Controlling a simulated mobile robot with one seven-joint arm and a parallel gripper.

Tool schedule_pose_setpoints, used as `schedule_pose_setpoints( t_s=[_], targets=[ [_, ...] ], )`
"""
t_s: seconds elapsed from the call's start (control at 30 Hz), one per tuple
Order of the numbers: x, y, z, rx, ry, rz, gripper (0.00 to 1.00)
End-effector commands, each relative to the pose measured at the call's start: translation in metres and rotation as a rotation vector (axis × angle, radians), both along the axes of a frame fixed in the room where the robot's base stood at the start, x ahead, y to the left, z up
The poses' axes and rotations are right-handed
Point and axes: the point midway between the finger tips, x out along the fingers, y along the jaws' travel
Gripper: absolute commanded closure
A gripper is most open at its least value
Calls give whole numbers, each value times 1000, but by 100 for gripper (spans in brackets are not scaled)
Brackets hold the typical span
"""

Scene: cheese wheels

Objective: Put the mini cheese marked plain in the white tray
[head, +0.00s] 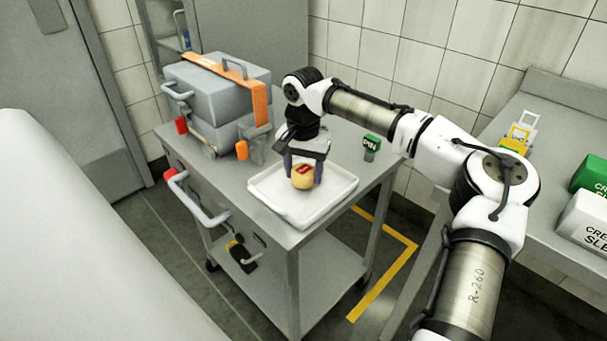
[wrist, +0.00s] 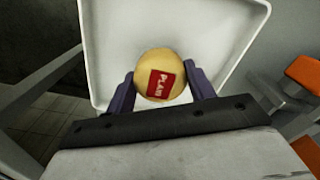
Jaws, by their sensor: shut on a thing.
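The mini cheese (wrist: 159,66) is a small yellow round with a red label reading "PLAIN" in the wrist view. It also shows in the head view (head: 302,180). My gripper (head: 303,168) is shut on it, with one dark finger on each side; the fingers show in the wrist view (wrist: 160,85) too. The white tray (head: 334,200) lies on the grey cart, and its rim frames the cheese in the wrist view (wrist: 92,50). The cheese is over the inside of the tray. I cannot tell whether it touches the tray floor.
The grey cart (head: 225,190) also carries a grey case (head: 218,85) with an orange strap at the back left and a small green block (head: 371,145) behind the tray. A bench (head: 545,155) at the right holds a yellow item (head: 516,138) and green and white boxes (head: 585,222).

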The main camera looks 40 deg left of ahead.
Motion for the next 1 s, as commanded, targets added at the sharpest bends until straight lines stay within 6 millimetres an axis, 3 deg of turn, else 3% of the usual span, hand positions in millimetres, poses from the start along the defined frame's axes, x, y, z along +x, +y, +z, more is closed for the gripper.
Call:
schedule_pose_setpoints(
  t_s=[0.13,0.5,0.53,0.67,1.0],
  targets=[
    [0,0,-14,1,0,0,71],
    [-1,0,-18,1,3,1,71],
    [0,0,-18,1,2,1,44],
    [0,0,-18,1,0,0,27],
    [0,0,-16,0,-1,0,25]
  ],
)
